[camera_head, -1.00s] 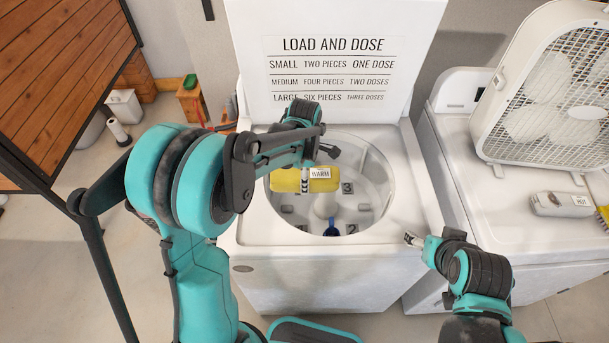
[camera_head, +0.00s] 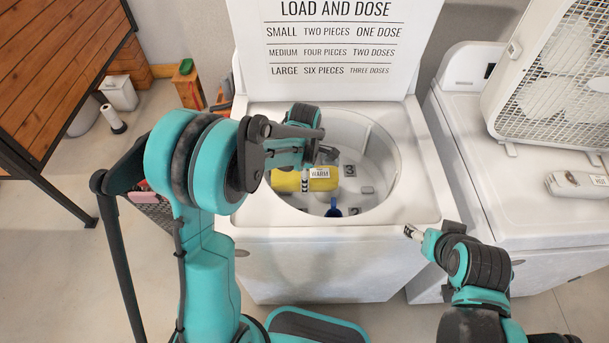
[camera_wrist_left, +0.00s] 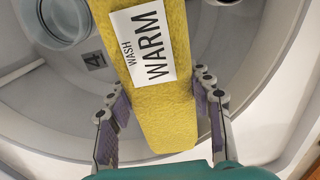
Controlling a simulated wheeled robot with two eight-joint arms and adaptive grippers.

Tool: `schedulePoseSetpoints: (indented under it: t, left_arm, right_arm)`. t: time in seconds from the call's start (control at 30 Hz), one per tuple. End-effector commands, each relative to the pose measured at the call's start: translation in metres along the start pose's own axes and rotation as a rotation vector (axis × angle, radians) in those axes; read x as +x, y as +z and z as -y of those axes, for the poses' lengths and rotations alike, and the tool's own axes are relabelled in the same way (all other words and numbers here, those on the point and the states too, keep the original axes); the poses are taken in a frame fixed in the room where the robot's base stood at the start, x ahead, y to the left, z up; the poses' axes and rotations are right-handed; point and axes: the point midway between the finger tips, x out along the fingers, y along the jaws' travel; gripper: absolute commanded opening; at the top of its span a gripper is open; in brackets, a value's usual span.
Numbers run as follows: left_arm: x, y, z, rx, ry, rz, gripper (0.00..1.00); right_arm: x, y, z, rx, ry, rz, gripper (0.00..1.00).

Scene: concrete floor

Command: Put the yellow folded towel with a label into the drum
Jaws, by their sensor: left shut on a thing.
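The yellow folded towel (camera_head: 304,180) carries a white label reading "WARM". In the left wrist view the towel (camera_wrist_left: 168,110) lies between the two fingers of my left gripper (camera_wrist_left: 163,118), with the label facing the camera. My left gripper (camera_head: 306,180) is shut on it and holds it over the drum opening. The drum (camera_head: 374,150) is the round tub of the open white washer, with numbered marks inside; a "4" shows in the wrist view. My right gripper (camera_head: 412,232) is in front of the washer's right front corner; its finger gap is too small to judge.
The washer's raised lid (camera_head: 335,80) bears a "LOAD AND DOSE" chart. A second white machine (camera_head: 510,200) at right holds a box fan (camera_head: 550,90) and a pale folded item labelled "HOT" (camera_head: 580,184). A blue item (camera_head: 333,208) is in the drum. A wooden bench stands at left.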

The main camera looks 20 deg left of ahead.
Motion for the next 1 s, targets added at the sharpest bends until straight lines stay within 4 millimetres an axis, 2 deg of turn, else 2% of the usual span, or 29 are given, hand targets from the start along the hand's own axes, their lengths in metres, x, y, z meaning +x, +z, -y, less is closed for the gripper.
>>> schedulePoseSetpoints:
  t: [0.03, 0.1, 1.0]
  left_arm:
    - [0.011, 0.000, 0.000, 0.000, 0.000, 0.000, 0.17]
    - [0.019, 0.000, 0.000, 0.000, 0.000, 0.000, 0.17]
    - [0.132, 0.000, 0.000, 0.000, 0.000, 0.000, 0.17]
  right_arm:
    - [0.007, 0.005, 0.000, 0.000, 0.000, 0.000, 0.64]
    - [0.012, 0.009, 0.000, 0.000, 0.000, 0.000, 0.64]
    - [0.081, 0.058, 0.000, 0.000, 0.000, 0.000, 0.64]
